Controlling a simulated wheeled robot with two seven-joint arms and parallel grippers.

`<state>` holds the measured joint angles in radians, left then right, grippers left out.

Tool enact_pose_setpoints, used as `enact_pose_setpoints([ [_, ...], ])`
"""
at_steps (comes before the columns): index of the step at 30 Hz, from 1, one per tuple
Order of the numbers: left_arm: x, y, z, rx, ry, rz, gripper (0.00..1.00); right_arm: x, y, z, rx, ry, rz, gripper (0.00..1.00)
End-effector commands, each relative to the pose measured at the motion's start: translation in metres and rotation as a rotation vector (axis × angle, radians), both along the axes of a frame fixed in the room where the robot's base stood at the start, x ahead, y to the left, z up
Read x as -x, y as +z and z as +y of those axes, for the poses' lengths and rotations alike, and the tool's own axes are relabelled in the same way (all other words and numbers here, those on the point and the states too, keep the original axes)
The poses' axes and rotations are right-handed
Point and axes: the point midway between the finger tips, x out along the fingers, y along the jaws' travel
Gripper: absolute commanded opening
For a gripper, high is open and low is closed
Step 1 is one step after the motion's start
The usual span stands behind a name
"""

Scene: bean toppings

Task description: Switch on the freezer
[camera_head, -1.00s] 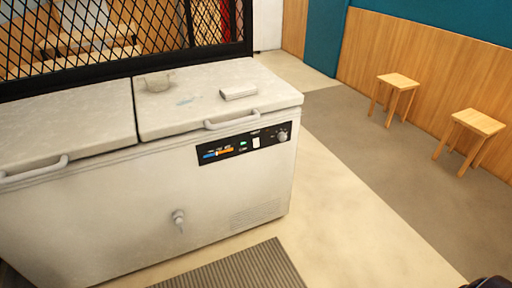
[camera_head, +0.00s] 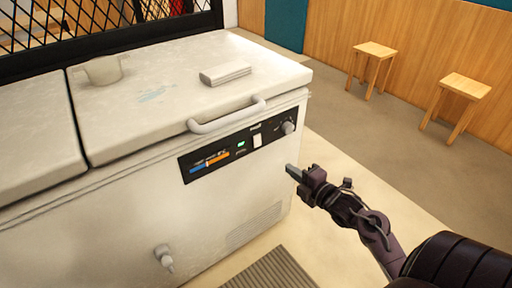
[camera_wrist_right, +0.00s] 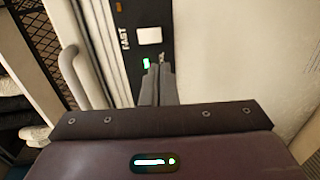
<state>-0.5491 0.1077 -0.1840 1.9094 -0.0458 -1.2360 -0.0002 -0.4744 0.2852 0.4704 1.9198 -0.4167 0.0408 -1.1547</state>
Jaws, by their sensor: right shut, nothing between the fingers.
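The white chest freezer (camera_head: 120,205) stands at the left in the head view. Its black control panel (camera_head: 220,160) on the upper right front has an orange and blue strip, a lit green light (camera_head: 241,143), a white switch (camera_head: 257,140) and a round knob (camera_head: 288,128). My right gripper (camera_head: 290,170) is shut and empty, a little right of and below the panel. In the right wrist view its shut fingers (camera_wrist_right: 158,82) point toward the panel, in line with the green light and just below the white switch (camera_wrist_right: 149,35). Contact cannot be told. My left gripper is out of view.
A lid handle (camera_head: 228,115) sticks out above the panel. A drain tap (camera_head: 164,258) juts from the lower front. A ribbed mat (camera_head: 270,272) lies on the floor. Two wooden stools (camera_head: 372,52) stand by the far wall. The floor between is clear.

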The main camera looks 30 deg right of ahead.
Motion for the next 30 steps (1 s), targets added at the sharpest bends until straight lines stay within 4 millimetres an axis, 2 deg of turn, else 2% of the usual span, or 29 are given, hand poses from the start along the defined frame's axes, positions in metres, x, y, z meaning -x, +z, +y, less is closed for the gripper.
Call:
enact_pose_setpoints([
  [10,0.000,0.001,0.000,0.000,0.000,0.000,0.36,-0.001,0.001,0.000,0.003,0.001,-0.002,0.00],
  [14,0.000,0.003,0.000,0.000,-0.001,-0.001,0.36,-0.010,0.000,0.001,0.002,0.000,-0.003,0.00],
  [25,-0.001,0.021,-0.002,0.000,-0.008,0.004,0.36,-0.077,-0.008,0.007,-0.001,0.001,-0.005,0.00],
  [30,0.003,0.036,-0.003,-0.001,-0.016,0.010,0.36,-0.108,-0.012,0.009,0.000,0.000,-0.003,0.00],
])
